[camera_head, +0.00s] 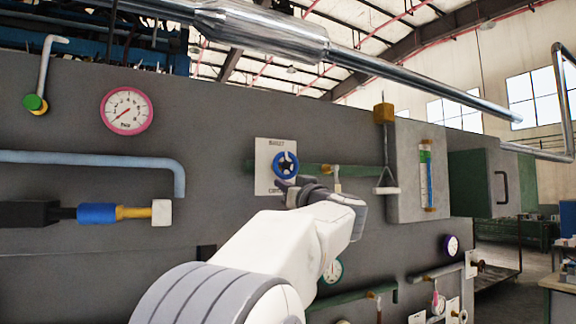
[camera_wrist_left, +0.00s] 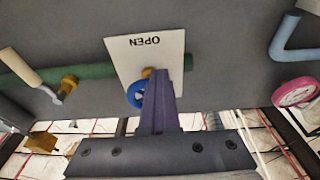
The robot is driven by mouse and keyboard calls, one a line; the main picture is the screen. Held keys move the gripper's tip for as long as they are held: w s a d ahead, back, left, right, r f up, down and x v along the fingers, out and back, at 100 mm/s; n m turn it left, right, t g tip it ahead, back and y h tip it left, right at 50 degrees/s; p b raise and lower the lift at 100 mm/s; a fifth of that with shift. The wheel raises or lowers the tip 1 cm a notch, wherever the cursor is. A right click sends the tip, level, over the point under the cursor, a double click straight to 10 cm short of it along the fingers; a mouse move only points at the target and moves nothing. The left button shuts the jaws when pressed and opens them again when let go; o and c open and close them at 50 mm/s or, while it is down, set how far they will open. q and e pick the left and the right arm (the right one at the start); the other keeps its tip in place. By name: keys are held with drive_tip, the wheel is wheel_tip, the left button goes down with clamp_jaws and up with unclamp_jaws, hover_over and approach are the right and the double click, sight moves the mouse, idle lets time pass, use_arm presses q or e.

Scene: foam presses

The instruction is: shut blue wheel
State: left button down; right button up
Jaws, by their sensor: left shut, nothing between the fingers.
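The blue wheel (camera_head: 287,156) is mounted on a white plate (camera_head: 263,154) on the grey press wall. In the left wrist view the blue wheel (camera_wrist_left: 133,95) shows only in part, behind my fingers. The plate (camera_wrist_left: 151,60) there carries the word OPEN, upside down. My left gripper (camera_head: 283,182) is shut, with its tips at the lower part of the wheel in the head view. In the left wrist view its closed fingers (camera_wrist_left: 161,88) overlap the wheel; I cannot tell whether they touch it. My right gripper is not in view.
A green pipe (camera_head: 330,170) runs beside the plate. A hanging white handle (camera_head: 387,190) and a grey box (camera_head: 414,180) are to the right. A pink-rimmed gauge (camera_head: 126,111) and a blue pipe (camera_head: 100,158) are to the left.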

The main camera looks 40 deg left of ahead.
use_arm(q)
drive_tip(key=shift+s+r, duration=0.1)
drive_tip(key=shift+r, duration=0.2)
drive_tip(key=v, duration=0.6)
drive_tip(key=shift+r+b, duration=0.15)
drive_tip(key=shift+b, duration=0.15)
drive_tip(key=w+d+r+n+g+h+p, duration=0.1)
drive_tip(key=w+d+n+h, duration=0.25)
drive_tip(key=n, duration=0.25)
drive_tip(key=p+x, duration=0.1)
drive_tip(key=x, duration=0.6)
drive_tip(key=shift+w+a+r+y+p, duration=0.2)
drive_tip(key=shift+a+r+y+p, duration=0.15)
drive_tip(key=shift+y, duration=0.1)
